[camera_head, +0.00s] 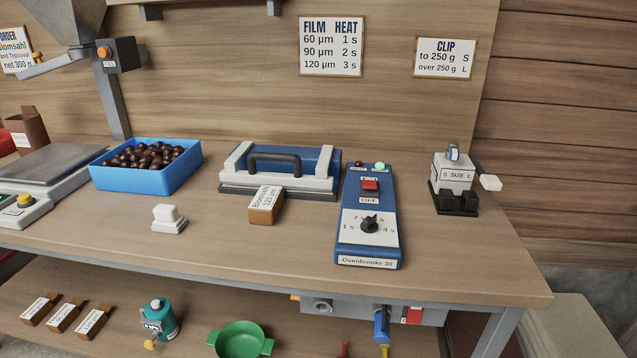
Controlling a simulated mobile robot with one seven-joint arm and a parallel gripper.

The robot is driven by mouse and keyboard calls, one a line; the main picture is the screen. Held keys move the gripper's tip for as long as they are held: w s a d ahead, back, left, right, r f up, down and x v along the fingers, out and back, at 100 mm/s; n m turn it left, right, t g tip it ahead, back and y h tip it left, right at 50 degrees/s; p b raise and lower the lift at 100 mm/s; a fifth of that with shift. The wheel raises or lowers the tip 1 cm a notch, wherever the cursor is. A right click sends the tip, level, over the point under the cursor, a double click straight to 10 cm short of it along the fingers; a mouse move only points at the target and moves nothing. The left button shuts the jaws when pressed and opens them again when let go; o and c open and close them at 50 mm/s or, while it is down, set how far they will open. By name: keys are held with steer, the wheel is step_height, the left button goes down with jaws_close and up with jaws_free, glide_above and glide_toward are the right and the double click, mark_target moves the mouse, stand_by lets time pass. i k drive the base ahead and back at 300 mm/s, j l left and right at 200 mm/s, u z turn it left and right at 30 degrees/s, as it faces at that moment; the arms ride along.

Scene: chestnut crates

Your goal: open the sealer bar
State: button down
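The heat sealer stands at the back middle of the bench, with a blue body and pale ends. Its sealer bar (283,181) is a pale bar along the front with a dark handle (275,158) above it. The bar looks lowered, but I cannot be sure from this angle. The sealer's blue control box (370,250) sits to its right. It has a red switch beside the word OFF, a black dial marked in seconds and a lit green lamp. My gripper is not in view.
A blue crate of chestnuts (148,181) is to the left, a white stamp-like block (168,226) nearer. The clip device (455,176) stands at right. The bench front (240,263) is clear.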

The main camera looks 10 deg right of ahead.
mark_target(230, 175)
steer(key=i+j+z, duration=0.1)
steer(key=i, duration=0.3)
steer(key=i+j, duration=0.15)
steer(key=i, duration=0.3)
steer(key=i+j+z, duration=0.15)
steer(key=i, duration=0.25)
